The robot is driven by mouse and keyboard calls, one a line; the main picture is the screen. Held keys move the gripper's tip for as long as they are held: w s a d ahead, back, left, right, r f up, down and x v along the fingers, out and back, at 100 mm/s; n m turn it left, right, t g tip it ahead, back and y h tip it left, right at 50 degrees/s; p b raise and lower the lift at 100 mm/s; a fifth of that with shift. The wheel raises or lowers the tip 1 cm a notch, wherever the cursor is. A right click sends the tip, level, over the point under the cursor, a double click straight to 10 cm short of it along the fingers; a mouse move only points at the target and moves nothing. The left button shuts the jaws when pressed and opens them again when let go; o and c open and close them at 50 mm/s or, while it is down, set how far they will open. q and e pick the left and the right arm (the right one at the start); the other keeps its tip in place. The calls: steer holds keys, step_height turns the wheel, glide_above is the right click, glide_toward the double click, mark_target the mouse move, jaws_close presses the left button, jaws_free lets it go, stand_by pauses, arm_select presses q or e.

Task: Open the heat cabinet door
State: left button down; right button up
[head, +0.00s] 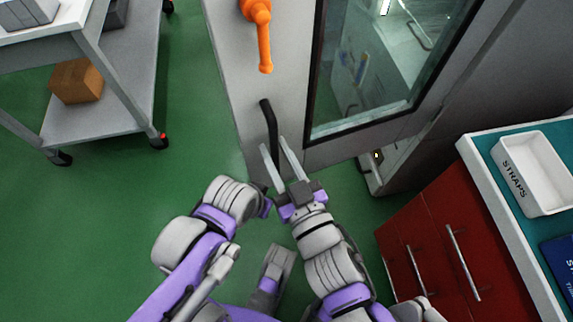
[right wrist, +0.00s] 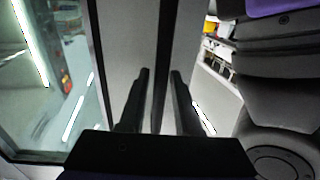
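The heat cabinet door (head: 285,60) is a pale grey panel with a dark-framed window (head: 375,75); its glass also shows in the right wrist view (right wrist: 45,85). On the door are an orange lever (head: 263,40), hanging down, and a black pull handle (head: 269,122) below it. My right gripper (head: 279,146) is open, its two fingers apart on either side of the handle's lower end. In the right wrist view the fingers (right wrist: 160,75) are apart, with a dark vertical strip between them. Whether they touch the handle cannot be told. My left gripper's fingers do not show.
A red drawer cabinet (head: 455,260) with a teal top and white STRAPS bin (head: 535,170) stands at the right. A wheeled cart (head: 105,115) with a cardboard box (head: 76,82) stands at the upper left. Green floor (head: 110,220) is clear at the left.

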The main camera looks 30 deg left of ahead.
steer(key=p+v, duration=0.2)
steer(key=v, duration=0.8)
steer(key=shift+s+d, duration=0.2)
stand_by(0.5)
